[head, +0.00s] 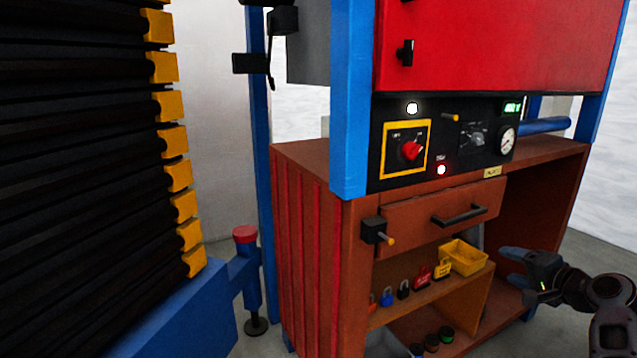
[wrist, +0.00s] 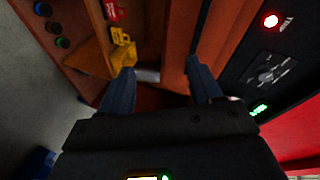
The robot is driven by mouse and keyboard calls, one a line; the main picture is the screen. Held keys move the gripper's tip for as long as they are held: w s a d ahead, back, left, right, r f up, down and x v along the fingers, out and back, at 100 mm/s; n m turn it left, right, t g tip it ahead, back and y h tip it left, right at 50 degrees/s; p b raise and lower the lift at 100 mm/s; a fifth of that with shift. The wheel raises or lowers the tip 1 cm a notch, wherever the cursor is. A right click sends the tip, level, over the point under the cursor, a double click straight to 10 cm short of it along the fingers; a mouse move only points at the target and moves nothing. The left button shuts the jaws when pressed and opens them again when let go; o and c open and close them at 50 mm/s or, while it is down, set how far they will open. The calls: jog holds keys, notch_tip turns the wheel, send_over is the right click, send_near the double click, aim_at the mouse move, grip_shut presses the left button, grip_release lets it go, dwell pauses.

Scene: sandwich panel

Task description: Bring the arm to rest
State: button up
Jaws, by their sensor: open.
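My gripper (head: 518,268) is at the lower right of the head view, in front of the right side of the brown cabinet (head: 330,222). It is open, with its fingers pointing left. In the wrist view my gripper (wrist: 160,82) shows two blue-grey fingers spread apart. Nothing is between them, and the cabinet front lies beyond them. Most of my arm is outside the head view at the right edge.
A black control panel (head: 440,138) with a red rotary switch (head: 409,150) sits above a drawer (head: 440,215). A yellow bin (head: 463,257) and several padlocks (head: 403,289) are on the shelf. A blue post (head: 351,95) rises at the cabinet's corner. Floor (head: 590,250) shows at right.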

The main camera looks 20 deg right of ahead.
jog(key=s+a+f+n+g, duration=0.1)
jog(key=s+a+f+n, duration=0.1)
jog(key=s+a+f, duration=0.45)
jog(key=s+a+f+n+h, duration=0.1)
jog(key=s+a+f+n, duration=0.2)
jog(key=a, duration=0.6)
jog(key=s+a+f+n+g, duration=0.1)
jog(key=s+a+f, duration=0.4)
jog(key=s+a, duration=0.15)
jog(key=s+a+r+n+t, duration=0.1)
jog(key=s+a+r+n, duration=0.15)
jog(key=s+a, duration=0.35)
jog(key=s+a+r+n, duration=0.1)
jog(key=s+a+n, duration=0.2)
jog(key=s+a, duration=0.3)
jog(key=s+a+r+n+t+y, duration=0.1)
jog(key=s+a+r+n+y, duration=0.2)
jog(key=s+a+r+n, duration=0.2)
jog(key=s+a+r, duration=0.3)
jog(key=s+r, duration=0.2)
jog(key=r, duration=0.2)
jog(key=shift+s+a+t+y, duration=0.15)
jog(key=shift+s+t+y, duration=0.05)
jog(key=shift+t+y, duration=0.2)
